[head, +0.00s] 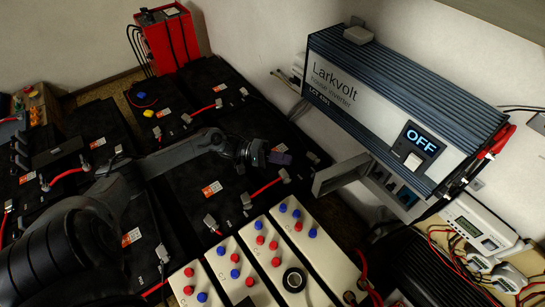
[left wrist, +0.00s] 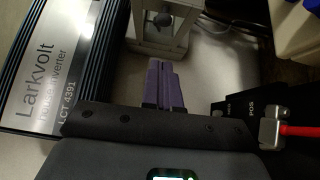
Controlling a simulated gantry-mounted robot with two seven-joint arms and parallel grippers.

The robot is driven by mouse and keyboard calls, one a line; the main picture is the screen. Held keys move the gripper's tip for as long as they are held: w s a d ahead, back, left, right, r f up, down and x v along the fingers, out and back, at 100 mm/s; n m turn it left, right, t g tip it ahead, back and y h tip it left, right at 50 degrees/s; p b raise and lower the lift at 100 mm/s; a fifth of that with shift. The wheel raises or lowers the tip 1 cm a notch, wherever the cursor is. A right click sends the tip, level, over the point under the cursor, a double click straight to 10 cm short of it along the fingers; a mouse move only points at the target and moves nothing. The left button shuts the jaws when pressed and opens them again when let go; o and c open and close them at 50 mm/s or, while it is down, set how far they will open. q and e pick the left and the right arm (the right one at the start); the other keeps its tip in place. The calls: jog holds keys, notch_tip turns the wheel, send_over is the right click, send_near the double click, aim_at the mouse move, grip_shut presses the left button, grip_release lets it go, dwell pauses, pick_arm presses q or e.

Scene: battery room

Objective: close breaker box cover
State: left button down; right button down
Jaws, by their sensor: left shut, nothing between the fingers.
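The breaker box (head: 408,196) is mounted on the wall under the inverter, with its dark breakers exposed. Its grey cover (head: 340,176) stands open, jutting out from the box's left side. My left gripper (head: 282,158) is to the left of the cover, apart from it, over the batteries. Its purple fingers (left wrist: 166,85) are shut together and empty. In the left wrist view a pale framed part of the box or cover (left wrist: 160,42) lies just beyond the fingertips; I cannot tell which. My right gripper is not in view.
The large Larkvolt inverter (head: 390,100) hangs directly above the box, its display reading OFF. Black batteries with red cables (head: 215,185) fill the floor at left. White cases with red and blue knobs (head: 262,252) stand in front. A charge controller (head: 478,228) is at right.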

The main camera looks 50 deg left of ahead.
pick_arm(q)
jog(key=w+d, duration=0.2)
jog(key=d, duration=0.5)
dwell(0.3)
jog(key=shift+d, duration=0.1)
